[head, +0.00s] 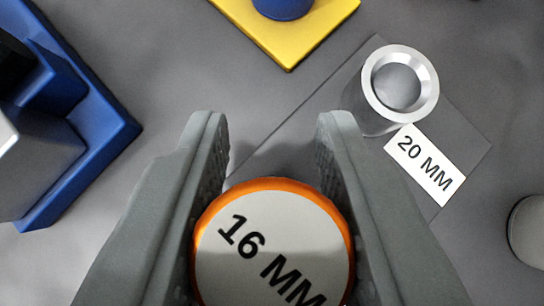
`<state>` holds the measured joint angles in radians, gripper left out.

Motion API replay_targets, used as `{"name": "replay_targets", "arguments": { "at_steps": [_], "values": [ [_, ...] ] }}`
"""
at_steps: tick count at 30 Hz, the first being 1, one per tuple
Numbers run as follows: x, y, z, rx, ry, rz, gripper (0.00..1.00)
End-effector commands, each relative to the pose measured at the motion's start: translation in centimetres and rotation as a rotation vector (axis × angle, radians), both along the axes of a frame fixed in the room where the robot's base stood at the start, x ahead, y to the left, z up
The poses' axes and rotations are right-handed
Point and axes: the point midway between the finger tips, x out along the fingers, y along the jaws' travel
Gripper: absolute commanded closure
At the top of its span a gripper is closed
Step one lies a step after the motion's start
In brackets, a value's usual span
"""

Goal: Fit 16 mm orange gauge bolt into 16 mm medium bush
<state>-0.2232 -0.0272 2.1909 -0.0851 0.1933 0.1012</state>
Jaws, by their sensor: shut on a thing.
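My gripper (268,135) is shut on the orange gauge bolt (274,184). The bolt's round pale top reads "16 MM" and has an orange rim. It sits between the two grey fingers at the bottom middle of the head view, and its shaft below is hidden. A silvery metal bush (367,105) stands upright ahead and to the right, with its hole facing up. The label (425,165) beside it reads "20 MM". No bush marked 16 mm can be made out.
The metal bush stands on a dark grey plate (455,135). A blue holder (110,120) with dark and grey parts is at left. A yellow plate (290,45) with a blue round thing (283,6) is at the top. A grey round thing (528,232) is cut off at right.

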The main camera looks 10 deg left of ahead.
Motion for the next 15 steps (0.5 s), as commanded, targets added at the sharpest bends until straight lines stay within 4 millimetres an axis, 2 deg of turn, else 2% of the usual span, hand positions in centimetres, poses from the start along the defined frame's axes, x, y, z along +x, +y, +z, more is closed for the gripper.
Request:
{"name": "replay_targets", "arguments": {
  "at_steps": [15],
  "values": [
    [0.01,0.0,-1.0,-0.001,0.0,0.001,1.0]
  ]
}}
